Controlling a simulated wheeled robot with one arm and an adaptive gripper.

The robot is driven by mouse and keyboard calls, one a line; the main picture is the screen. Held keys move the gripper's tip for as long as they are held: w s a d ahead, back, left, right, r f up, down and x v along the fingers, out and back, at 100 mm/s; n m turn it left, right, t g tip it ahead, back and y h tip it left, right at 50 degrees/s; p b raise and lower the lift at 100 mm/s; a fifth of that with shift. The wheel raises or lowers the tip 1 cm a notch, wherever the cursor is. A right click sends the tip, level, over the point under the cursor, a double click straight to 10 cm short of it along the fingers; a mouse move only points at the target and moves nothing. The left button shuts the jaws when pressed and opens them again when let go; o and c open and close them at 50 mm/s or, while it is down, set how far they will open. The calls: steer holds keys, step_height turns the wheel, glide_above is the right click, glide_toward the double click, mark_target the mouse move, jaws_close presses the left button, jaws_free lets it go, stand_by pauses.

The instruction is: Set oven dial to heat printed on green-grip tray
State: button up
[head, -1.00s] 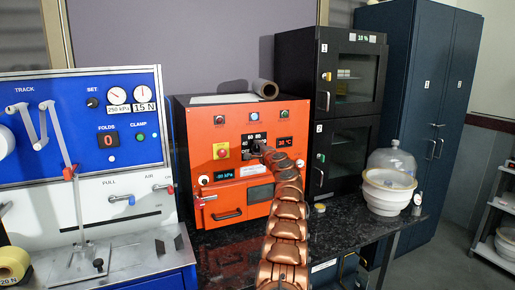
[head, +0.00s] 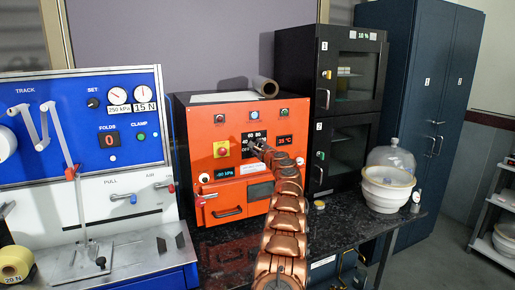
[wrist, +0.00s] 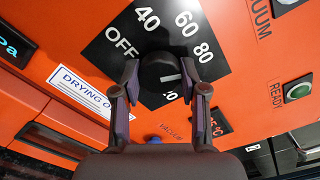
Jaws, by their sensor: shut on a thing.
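The oven (head: 207,165) is an orange box labelled as a drying oven, on the dark bench. Its black dial (wrist: 162,72) sits on a black plate printed OFF, 40, 60 and 80, with another number partly hidden below it. My gripper (wrist: 167,84) is shut on the dial, one finger at each side. The dial's white mark points right in the wrist view, a little below the 80. I see no green-grip tray in either view.
A blue test machine (head: 78,120) stands left of the oven.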

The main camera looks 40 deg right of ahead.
steer(key=o, duration=1.1)
steer(key=shift+o, duration=0.2)
steer(key=shift+s+r, duration=0.1)
steer(key=v, duration=1.1)
steer(key=shift+s+a, duration=0.15)
steer(key=shift+s, duration=0.2)
